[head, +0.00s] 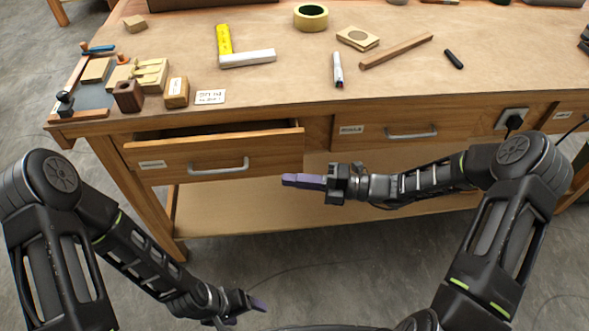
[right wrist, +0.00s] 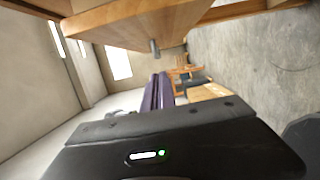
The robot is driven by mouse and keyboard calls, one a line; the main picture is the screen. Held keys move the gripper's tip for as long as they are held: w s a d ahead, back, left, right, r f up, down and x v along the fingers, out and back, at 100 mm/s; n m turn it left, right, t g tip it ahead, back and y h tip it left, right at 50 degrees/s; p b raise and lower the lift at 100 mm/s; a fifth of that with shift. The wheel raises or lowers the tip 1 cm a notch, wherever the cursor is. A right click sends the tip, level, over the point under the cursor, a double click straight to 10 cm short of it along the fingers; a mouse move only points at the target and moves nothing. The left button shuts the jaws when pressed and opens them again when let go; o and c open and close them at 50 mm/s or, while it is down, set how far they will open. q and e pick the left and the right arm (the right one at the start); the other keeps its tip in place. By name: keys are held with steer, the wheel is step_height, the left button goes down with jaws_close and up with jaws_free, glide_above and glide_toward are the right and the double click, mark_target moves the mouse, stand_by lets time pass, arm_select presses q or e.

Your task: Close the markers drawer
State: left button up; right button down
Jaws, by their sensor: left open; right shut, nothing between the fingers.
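The left drawer (head: 170,160) of the wooden workbench is pulled part way out, with a dark gap above its front. Its front carries a grey bar handle (head: 218,166) and a small label too small to read. My right gripper (head: 290,181), with purple fingers, is shut and empty near the drawer front's lower right corner; I cannot tell whether it touches. In the right wrist view, its fingers (right wrist: 158,92) point past a wooden panel (right wrist: 135,22) with a small grey handle (right wrist: 155,47). My left gripper (head: 258,304) is open, low over the floor, away from the bench.
The middle drawer (head: 350,131) is shut. A lower shelf (head: 330,208) lies beneath. The benchtop (head: 290,84) holds a white marker (head: 338,69), a black marker (head: 453,59), a tape roll (head: 311,16), a square (head: 247,58) and wooden blocks. A power socket (head: 512,119) sits at right.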

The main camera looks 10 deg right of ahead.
arm_select(q)
steer(key=shift+f+b, duration=0.1)
steer(key=shift+b, duration=0.45)
arm_select(e)
steer(key=v, duration=1)
arm_select(q)
steer(key=shift+c, duration=0.5)
arm_select(e)
steer(key=shift+s, duration=0.1)
